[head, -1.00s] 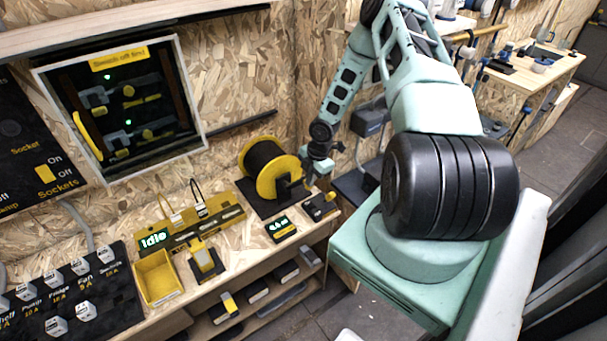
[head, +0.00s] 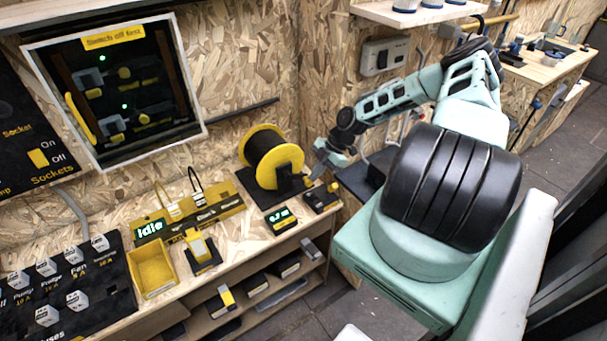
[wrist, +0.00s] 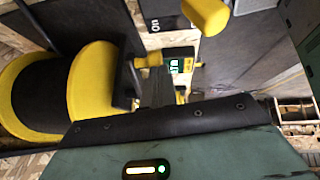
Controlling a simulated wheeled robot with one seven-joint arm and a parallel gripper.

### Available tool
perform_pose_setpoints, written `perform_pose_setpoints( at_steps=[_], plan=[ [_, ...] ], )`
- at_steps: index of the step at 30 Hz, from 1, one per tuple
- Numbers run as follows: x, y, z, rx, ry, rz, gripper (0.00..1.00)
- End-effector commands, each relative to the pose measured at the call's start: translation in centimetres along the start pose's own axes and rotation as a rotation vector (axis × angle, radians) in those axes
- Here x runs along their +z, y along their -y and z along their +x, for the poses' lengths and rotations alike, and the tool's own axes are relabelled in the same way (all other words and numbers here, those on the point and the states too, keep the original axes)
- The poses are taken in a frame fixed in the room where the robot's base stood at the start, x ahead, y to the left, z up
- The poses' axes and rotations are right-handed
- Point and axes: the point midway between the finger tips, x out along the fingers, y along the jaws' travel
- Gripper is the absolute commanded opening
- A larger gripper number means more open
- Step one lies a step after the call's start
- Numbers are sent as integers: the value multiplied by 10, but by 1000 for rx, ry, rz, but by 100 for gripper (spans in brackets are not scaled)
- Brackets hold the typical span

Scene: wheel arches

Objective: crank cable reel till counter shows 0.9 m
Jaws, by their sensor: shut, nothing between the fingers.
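The cable reel (head: 270,158), a black drum between yellow flanges, stands on a black base on the bench. In the wrist view the reel (wrist: 92,92) fills the left side, with a black crank arm and small yellow crank knob (wrist: 150,60) beside it. My gripper (head: 312,176) is at the reel's right side, close to the crank. It is shut and empty; whether it touches the crank I cannot tell. The counter (head: 281,219) in front of the reel shows small green digits, perhaps 0.7. The counter (wrist: 176,66) appears sideways and partly covered in the wrist view.
A black block with a yellow knob (head: 333,187) sits right of the counter. A yellow tray (head: 152,272) and a yellow panel reading "Idle" (head: 150,230) stand to the left. A glass-fronted cabinet (head: 115,90) hangs on the wall. The wooden corner wall rises behind the reel.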

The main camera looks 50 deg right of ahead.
Motion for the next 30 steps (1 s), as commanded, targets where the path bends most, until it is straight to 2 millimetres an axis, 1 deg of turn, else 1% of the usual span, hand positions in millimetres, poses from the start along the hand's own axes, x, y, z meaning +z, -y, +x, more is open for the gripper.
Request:
perform_pose_setpoints(
  at_steps=[1,10,30],
  plan=[
    [10,2,13,9,-42,9,0],
    [15,4,22,25,-247,25,0],
    [14,4,24,21,-238,23,0]
  ],
)
